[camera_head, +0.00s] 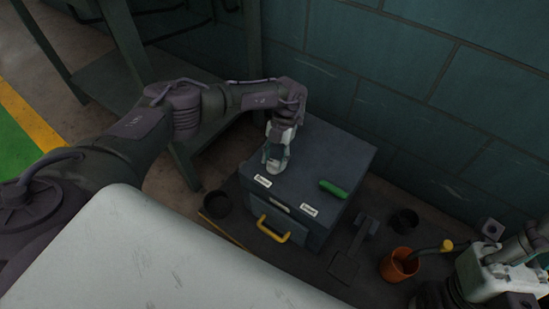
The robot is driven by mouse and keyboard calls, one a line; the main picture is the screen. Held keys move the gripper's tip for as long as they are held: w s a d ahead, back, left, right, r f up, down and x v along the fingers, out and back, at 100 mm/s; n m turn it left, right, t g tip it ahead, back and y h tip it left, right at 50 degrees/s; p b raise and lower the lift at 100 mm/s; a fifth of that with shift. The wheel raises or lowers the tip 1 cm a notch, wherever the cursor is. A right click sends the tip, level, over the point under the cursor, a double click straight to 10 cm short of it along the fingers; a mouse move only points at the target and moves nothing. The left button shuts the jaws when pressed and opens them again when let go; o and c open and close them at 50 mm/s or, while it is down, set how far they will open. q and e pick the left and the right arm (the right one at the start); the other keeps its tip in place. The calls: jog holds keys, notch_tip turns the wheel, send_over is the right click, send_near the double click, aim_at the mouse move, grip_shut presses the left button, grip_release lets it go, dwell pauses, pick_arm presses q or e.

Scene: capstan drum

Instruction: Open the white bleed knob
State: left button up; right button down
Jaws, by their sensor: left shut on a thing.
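My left gripper (275,163) points down over the left part of the top of a dark grey box (315,160). Its fingers are shut on a small pale thing at the box top, which looks like the white bleed knob (273,167). The fingers hide most of the knob, so how far it is turned cannot be seen. Two white labels lie near the front edge of the top, one of them (263,181) just in front of the gripper. A pale grey part at the lower right looks like my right gripper (482,272); its fingers cannot be made out.
A green handle (333,189) lies at the right of the box top. A yellow handle (272,229) sticks out of the box front. An orange cup (398,264) and dark cups (404,221) stand around it. A brick wall (450,120) rises behind.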

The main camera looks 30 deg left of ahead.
pick_arm(q)
jog(key=shift+m+y, duration=0.3)
jog(key=shift+m, duration=0.4)
jog(key=o, duration=1.2)
jog(key=shift+c, duration=0.2)
jog(key=v, duration=1.2)
jog(key=shift+d, duration=0.1)
